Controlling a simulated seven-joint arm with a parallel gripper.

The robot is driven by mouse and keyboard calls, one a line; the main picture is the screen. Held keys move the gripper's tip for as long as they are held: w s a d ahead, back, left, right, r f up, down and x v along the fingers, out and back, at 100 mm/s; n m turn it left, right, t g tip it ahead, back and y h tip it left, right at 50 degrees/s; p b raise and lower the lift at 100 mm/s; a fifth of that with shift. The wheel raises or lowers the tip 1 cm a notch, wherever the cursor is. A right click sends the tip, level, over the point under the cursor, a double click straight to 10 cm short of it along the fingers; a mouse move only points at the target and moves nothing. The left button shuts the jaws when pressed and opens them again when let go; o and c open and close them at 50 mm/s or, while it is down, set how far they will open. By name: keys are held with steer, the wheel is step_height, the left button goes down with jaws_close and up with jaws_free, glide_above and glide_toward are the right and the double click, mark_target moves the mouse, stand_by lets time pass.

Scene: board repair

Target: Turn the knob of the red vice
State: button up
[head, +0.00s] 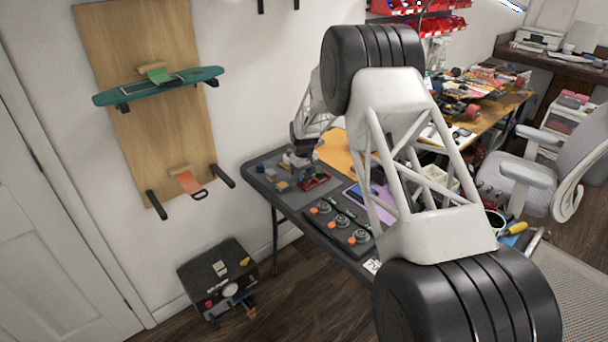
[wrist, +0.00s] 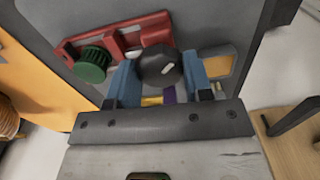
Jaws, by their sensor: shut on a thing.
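The red vice (wrist: 118,38) lies on the grey table mat in the upper part of the wrist view. It also shows small in the head view (head: 316,182), below my gripper (head: 300,158). A black round knob (wrist: 157,64) with a pale mark is at the vice's right side. A green ridged knob (wrist: 91,65) is at its left. In the wrist view, my gripper (wrist: 160,76) has its two blue fingers on either side of the black knob, shut on it. The finger contact is partly hidden.
Small blocks lie left of the vice on the folding table (head: 330,245). A dark tray (head: 338,222) with several orange-tipped round parts is nearer the front. An orange sheet (head: 338,152) lies behind. A black box (head: 218,280) stands on the floor. My arm hides the table's right part.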

mark_target(304, 175)
steer(key=shift+r+n, duration=0.1)
steer(key=shift+n, duration=1.2)
steer(key=o, duration=0.9)
steer(key=shift+r, duration=3.85)
